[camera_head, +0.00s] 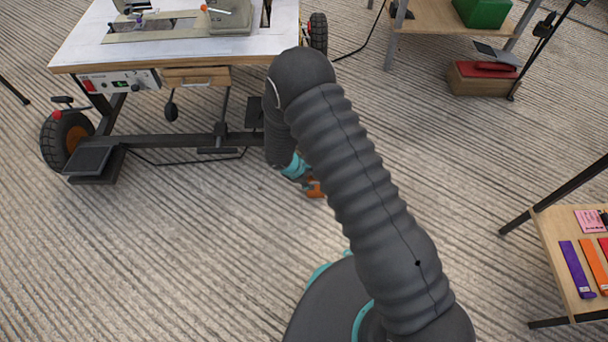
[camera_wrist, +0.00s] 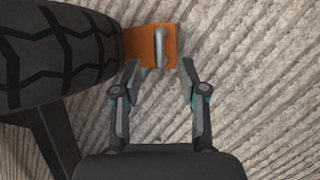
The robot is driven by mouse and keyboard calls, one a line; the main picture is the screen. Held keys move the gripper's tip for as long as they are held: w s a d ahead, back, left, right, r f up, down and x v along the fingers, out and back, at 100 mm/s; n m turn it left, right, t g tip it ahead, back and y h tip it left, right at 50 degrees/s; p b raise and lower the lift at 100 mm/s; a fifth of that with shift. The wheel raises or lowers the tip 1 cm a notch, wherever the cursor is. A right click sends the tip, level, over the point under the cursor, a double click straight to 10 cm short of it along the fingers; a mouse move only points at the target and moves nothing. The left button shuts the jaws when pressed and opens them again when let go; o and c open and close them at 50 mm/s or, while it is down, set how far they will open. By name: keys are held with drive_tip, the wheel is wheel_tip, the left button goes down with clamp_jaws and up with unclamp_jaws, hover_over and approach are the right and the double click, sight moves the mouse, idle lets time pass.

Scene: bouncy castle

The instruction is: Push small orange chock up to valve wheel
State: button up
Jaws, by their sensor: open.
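The small orange chock (camera_wrist: 138,45) lies on the ground in the wrist view, with a grey metal handle (camera_wrist: 159,48) on top. Its left edge meets the outline of the black tyred wheel (camera_wrist: 55,55); I cannot tell whether they touch. My gripper (camera_wrist: 160,65) is open, its fingertips apart at the near edge of the chock, either side of the handle's near end. In the head view a piece of the orange chock (camera_head: 316,189) shows beside my gripper (camera_head: 303,180); my arm hides the rest and the wheel beside it.
A wheeled worktable (camera_head: 170,50) stands ahead, with a left front wheel (camera_head: 70,138) and a black step (camera_head: 92,165). A dark frame bar (camera_wrist: 50,135) runs below the tyre in the wrist view. A wooden side table (camera_head: 560,250) stands right. Ribbed ground between is clear.

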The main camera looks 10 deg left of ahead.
sight(314, 183)
drive_tip(key=shift+x, duration=2.55)
clamp_jaws()
